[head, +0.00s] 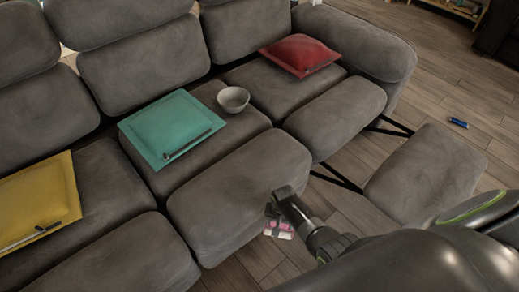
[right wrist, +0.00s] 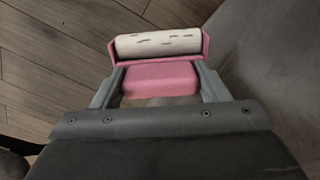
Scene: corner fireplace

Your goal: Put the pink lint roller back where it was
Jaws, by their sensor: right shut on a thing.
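The pink lint roller (head: 279,229) has a white roll with dark marks. It hangs in front of the grey sofa's seat edge, with wood floor behind it in the head view. My right gripper (head: 272,209) is shut on it. In the right wrist view the fingers hold the pink part (right wrist: 160,79) from both sides, and the white roll (right wrist: 158,44) lies beyond the fingertips. In the head view the gripper and arm hide part of the roller. My left gripper is not in view.
The grey sofa (head: 235,190) holds a yellow cushion (head: 55,192) and a teal cushion (head: 170,120), each with a dark slim object on it. A grey bowl (head: 233,98) and a red cushion (head: 300,54) sit farther back.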

